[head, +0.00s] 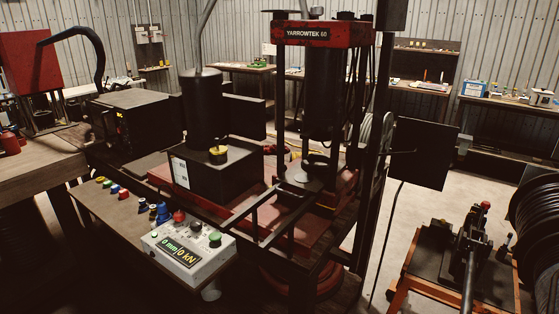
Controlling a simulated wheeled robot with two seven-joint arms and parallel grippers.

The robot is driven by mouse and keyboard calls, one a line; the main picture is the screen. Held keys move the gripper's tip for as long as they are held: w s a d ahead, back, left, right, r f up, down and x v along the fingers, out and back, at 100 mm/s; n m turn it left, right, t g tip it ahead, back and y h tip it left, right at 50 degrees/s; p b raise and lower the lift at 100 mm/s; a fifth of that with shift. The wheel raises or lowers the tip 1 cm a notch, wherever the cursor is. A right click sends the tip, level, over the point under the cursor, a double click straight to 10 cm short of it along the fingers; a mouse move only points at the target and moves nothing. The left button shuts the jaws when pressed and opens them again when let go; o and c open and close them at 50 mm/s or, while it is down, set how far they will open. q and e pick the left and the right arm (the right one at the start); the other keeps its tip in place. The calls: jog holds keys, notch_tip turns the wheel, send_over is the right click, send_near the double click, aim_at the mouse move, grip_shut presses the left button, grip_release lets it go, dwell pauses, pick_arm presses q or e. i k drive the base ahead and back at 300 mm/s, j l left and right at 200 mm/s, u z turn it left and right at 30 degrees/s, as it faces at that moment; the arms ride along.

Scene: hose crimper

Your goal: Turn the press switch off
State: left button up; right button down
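The press (322,110) is a tall machine with a red top plate marked YARROWTEK 60. Its control box (170,238) is pale grey and sits at the front, at the end of a narrow bench. The box's display (183,256) is lit and reads 0 mm and 0 kN. A red button (179,217), a dark knob (197,227) and a green button (214,239) stand along its back edge. I cannot tell which of these is the switch, or its position. Neither of my grippers is in view.
Several small coloured caps (122,194) stand on the narrow bench left of the box. A dark bar frame (285,212) juts out right of the box. A lever tool (470,240) stands on an orange-legged stand at right. Some floor (440,200) behind it is clear.

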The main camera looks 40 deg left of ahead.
aim_at(179, 215)
jog(key=u, duration=1.75)
